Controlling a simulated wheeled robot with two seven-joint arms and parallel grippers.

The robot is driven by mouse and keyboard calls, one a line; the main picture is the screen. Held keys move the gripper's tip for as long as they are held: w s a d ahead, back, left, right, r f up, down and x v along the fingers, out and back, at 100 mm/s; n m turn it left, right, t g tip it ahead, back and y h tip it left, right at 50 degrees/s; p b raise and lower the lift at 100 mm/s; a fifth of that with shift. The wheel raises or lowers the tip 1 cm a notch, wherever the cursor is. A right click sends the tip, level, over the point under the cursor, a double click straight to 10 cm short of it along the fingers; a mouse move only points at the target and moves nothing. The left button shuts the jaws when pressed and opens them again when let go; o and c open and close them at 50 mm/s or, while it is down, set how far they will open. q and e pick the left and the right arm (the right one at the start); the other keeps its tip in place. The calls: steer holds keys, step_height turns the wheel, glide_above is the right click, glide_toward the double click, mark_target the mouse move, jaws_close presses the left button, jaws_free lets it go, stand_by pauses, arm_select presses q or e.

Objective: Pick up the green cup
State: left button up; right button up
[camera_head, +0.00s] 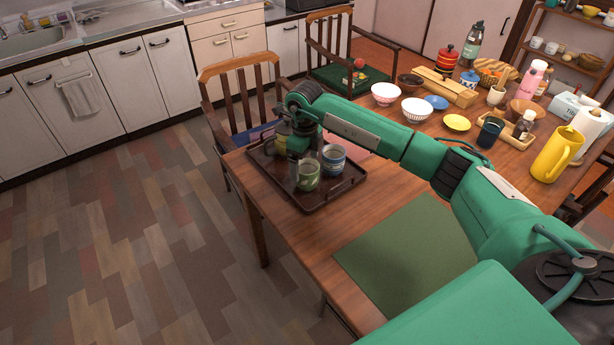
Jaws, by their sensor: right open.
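A green cup (308,177) stands upright on a dark brown tray (327,197) at the table's left end. My right arm reaches in from the lower right, and my right gripper (299,158) is above and just behind the green cup, pointing down. It is open and holds nothing that I can see. Its fingers are small and partly hidden, so I cannot tell whether they touch the cup. A blue and white cup (334,160) stands just right of the green cup. An olive-brown cup (283,137) stands behind, partly covered by the gripper. My left gripper is out of view.
A green mat (395,255) lies on the wooden table in front. Bowls, plates, bottles and a yellow pitcher (557,153) crowd the table's far right side. Wooden chairs (241,88) stand behind the tray. The tray has a raised rim.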

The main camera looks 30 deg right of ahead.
mark_target(307, 171)
steer(key=f, duration=0.4)
steer(key=shift+d+f, duration=0.15)
steer(key=shift+d, duration=0.1)
steer(key=shift+f, duration=0.45)
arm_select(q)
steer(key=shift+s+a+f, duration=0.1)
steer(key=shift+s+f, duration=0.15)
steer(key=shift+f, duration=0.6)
arm_select(e)
steer(key=c, duration=1.2)
